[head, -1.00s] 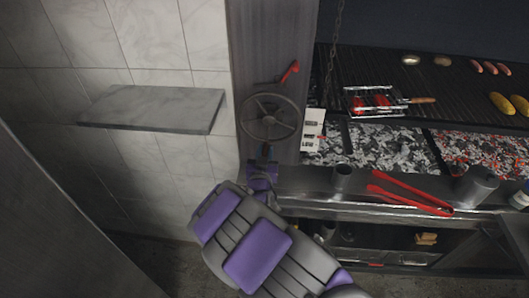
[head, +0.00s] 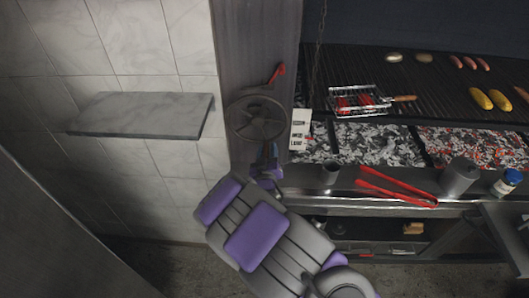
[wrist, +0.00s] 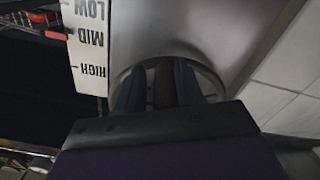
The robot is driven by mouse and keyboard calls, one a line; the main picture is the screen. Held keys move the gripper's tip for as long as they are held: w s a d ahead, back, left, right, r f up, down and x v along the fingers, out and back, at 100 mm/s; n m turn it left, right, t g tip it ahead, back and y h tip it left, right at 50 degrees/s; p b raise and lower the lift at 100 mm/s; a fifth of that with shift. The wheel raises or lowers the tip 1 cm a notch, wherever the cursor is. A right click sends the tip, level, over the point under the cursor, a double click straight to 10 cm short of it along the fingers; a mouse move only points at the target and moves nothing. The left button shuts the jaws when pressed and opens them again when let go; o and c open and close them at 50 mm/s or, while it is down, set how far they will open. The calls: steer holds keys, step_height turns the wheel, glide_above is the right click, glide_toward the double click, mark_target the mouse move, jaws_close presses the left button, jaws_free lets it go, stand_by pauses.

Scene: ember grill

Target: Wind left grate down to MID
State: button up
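The hand wheel (head: 255,117) is a dark spoked wheel on the grey post left of the grill. My gripper (head: 268,156) is at its lower right rim. In the wrist view, the fingers (wrist: 160,88) stand on either side of a brown piece (wrist: 165,85), with the wheel rim (wrist: 212,80) behind. I cannot tell whether they press on it. The white scale plate (head: 300,130) also shows in the wrist view (wrist: 88,45), reading LOW, MID and HIGH. A small red mark (head: 309,138) is at its right edge; its exact level is unclear. The left grate (head: 350,72) is above grey coals.
A wire basket (head: 358,100) with red food lies on the grate. A red lever (head: 275,73) sits above the wheel. Red tongs (head: 395,188), a dark cup (head: 330,173) and a grey canister (head: 459,176) are on the front ledge. A stone shelf (head: 140,115) juts out at left.

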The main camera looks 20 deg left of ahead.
steer(key=shift+o, duration=1)
steer(key=shift+d, duration=0.1)
steer(key=shift+s+a, duration=0.1)
steer(key=shift+a, duration=0.1)
steer(key=shift+s+f, duration=0.1)
steer(key=shift+s, duration=0.15)
steer(key=p+v, duration=1)
steer(key=v, duration=0.6)
steer(key=shift+s+d, duration=0.3)
steer(key=shift+d, duration=0.05)
